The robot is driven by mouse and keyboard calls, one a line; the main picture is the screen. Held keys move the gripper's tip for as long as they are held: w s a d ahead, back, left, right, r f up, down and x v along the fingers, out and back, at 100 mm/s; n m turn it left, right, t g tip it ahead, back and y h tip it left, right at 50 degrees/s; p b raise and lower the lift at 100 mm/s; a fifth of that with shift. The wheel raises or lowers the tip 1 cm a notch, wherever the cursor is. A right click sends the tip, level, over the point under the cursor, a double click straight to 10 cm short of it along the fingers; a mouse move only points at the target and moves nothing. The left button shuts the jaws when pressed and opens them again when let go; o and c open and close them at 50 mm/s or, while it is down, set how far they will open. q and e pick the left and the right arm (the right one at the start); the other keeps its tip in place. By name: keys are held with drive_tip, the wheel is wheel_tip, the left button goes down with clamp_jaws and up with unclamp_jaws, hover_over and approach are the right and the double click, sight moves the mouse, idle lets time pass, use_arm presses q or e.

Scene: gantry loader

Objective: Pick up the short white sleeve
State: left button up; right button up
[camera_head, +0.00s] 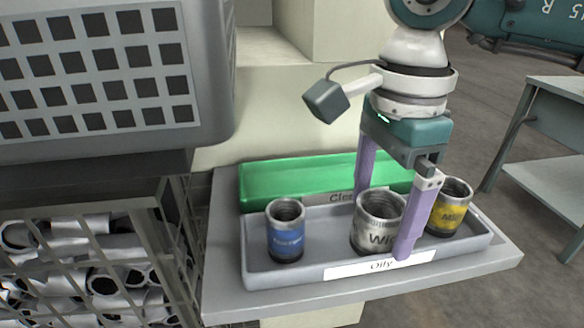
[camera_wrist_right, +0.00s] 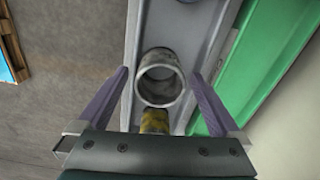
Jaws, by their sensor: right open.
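The short white sleeve (camera_head: 375,236), a metal ring with a white label, stands upright in the grey tray labelled "Oily" (camera_head: 265,271), between a blue-labelled sleeve (camera_head: 286,240) and a yellow-labelled sleeve (camera_head: 450,214). My right gripper (camera_head: 383,222) is open and points down at the white sleeve, one purple finger in front of it and the other behind. My left gripper is not in view.
A green tray (camera_head: 290,180), its label partly hidden, lies behind the grey tray on a grey shelf (camera_head: 225,285). A grey perforated box (camera_head: 215,70) fills the upper left. A wire basket of metal sleeves (camera_head: 100,285) is below it. A table (camera_head: 555,125) stands at right.

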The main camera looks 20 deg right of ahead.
clamp_jaws()
idle(0.8)
